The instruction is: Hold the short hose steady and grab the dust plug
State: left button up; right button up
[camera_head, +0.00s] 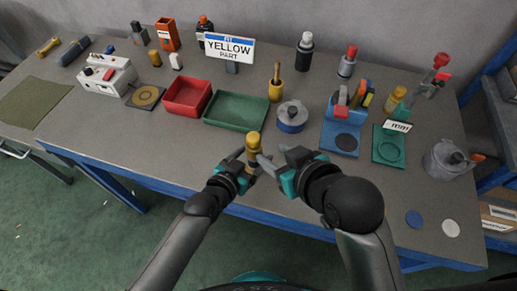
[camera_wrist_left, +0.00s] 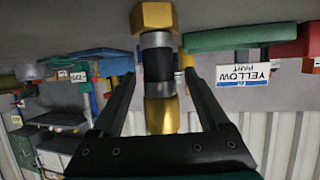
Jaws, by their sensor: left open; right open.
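The short hose (camera_wrist_left: 157,65) stands upright near the table's front edge. It has a black middle, grey metal collars and a brass hex end (camera_wrist_left: 154,16). A gold end piece (camera_wrist_left: 162,115) sits at its upper end; it also shows in the head view (camera_head: 254,141). I cannot tell for certain whether this gold piece is the dust plug. My left gripper (camera_head: 250,162) is open, with its fingers on either side of the hose and gaps showing between. My right gripper (camera_head: 273,157) is open just right of the hose. The hose's lower part is hidden by the grippers in the head view.
A sign reading YELLOW PART (camera_head: 229,48) stands behind. A red bin (camera_head: 187,111), a green tray (camera_head: 236,124), a grey round pot (camera_head: 292,124) and a blue tool holder (camera_head: 326,136) stand beyond the grippers.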

pick_arm(q)
jog(key=shift+x, duration=1.45)
grip_shut()
pick_arm(e)
jog(key=shift+o, duration=0.2)
